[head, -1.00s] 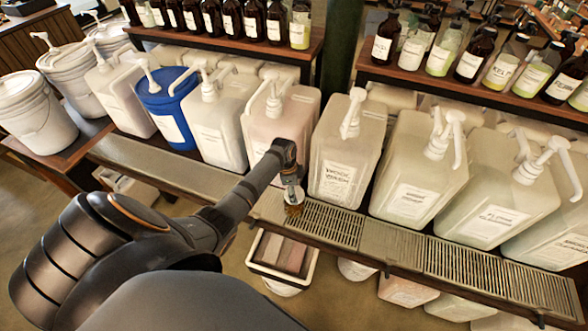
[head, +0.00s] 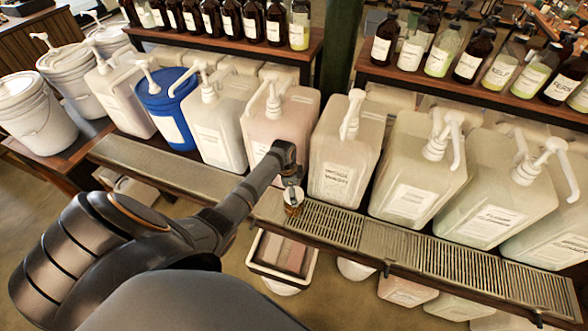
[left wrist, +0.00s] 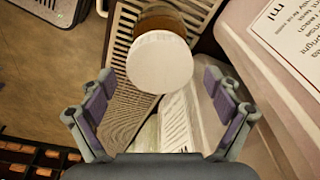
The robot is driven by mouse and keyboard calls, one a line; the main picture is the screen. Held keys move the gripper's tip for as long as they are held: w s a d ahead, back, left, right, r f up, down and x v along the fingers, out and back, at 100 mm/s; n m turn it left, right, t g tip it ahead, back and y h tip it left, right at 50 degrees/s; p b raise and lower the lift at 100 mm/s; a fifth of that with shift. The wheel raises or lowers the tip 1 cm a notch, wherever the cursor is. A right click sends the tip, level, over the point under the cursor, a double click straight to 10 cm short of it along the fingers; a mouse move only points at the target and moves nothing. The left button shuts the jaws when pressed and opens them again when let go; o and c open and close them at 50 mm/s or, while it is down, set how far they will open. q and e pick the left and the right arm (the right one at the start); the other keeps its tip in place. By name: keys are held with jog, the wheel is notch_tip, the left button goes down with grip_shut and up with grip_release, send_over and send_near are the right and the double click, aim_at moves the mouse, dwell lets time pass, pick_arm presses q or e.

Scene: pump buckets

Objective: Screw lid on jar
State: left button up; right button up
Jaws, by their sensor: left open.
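A small amber jar (head: 294,208) stands on the left end of the slatted drip tray in the head view. A round white lid (head: 293,194) sits on top of it. In the left wrist view the lid (left wrist: 160,62) faces the camera and covers much of the jar (left wrist: 160,20); how tightly it is seated cannot be seen. My left gripper (left wrist: 160,92) is open, its two fingers apart on either side below the lid in the picture. In the head view the left gripper (head: 290,180) is just above the lid. My right gripper is not in view.
A pale pump container (head: 280,125) stands close behind the jar, and a labelled one (head: 346,150) stands to the right. The slatted drip tray (head: 455,268) runs along the front edge. A white bin (head: 284,258) is below it.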

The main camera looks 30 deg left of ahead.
pick_arm(q)
jog(key=shift+n, duration=1)
jog(key=n, duration=0.4)
jog(key=shift+y, duration=0.4)
jog(key=n, duration=0.3)
jog(key=shift+n+t+y, duration=0.3)
jog(key=shift+n, duration=0.1)
jog(key=n, duration=0.4)
jog(key=shift+y, duration=0.3)
jog(key=shift+r, duration=0.1)
jog(key=c, duration=1.3)
jog(key=shift+o, duration=0.2)
